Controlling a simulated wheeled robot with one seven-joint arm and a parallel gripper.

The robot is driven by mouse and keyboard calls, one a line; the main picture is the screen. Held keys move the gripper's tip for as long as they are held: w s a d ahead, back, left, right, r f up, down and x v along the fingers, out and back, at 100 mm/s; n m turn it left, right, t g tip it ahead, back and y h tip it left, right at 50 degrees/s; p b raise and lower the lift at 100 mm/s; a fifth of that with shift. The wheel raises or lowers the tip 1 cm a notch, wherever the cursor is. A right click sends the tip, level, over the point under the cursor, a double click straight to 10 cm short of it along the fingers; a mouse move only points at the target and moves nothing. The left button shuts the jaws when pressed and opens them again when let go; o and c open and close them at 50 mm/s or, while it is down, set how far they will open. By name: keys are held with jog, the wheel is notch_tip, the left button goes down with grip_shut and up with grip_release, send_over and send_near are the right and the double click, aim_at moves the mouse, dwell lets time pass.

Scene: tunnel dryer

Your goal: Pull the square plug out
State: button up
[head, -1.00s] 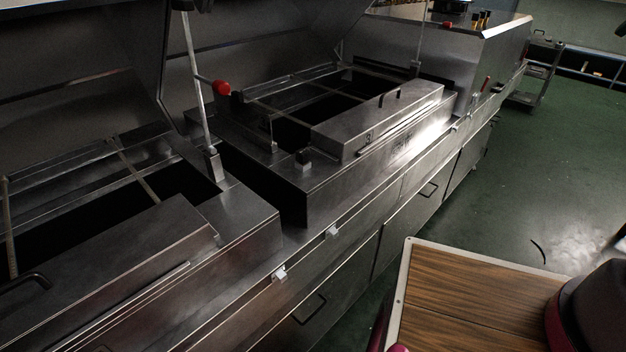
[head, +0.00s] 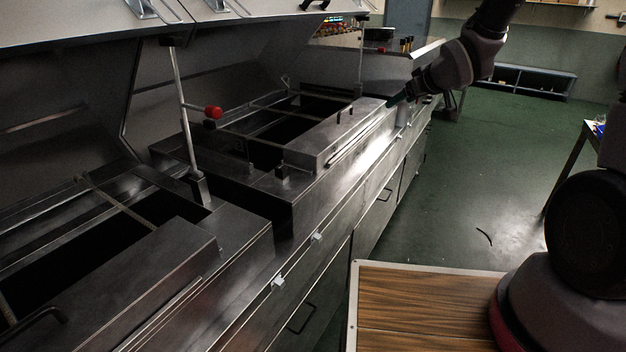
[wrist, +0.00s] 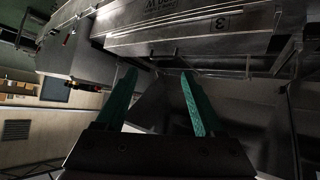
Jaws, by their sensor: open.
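My gripper (head: 398,99) is at the upper right in the head view, close to the front edge of the steel dryer line. In the wrist view its two green fingers (wrist: 159,82) stand apart with nothing between them. I cannot pick out the square plug for certain. Small white square fittings (head: 317,237) sit on the front rail, also apart from my gripper.
Raised hoods (head: 70,45) stand behind the open sections. A wood-topped surface (head: 420,305) is at the lower front. Green floor (head: 470,200) lies open to the right.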

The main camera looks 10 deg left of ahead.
jog(key=a+f+n+y, duration=0.3)
jog(key=a+f, duration=0.4)
jog(key=a, duration=0.1)
jog(key=n+g+y, duration=0.3)
jog(key=n+y, duration=0.1)
jog(key=y, duration=0.5)
send_near(285, 170)
jog(key=a, duration=0.1)
jog(key=x, duration=1.1)
jog(key=shift+w+d, duration=0.15)
jog(key=shift+w, duration=0.05)
grip_shut()
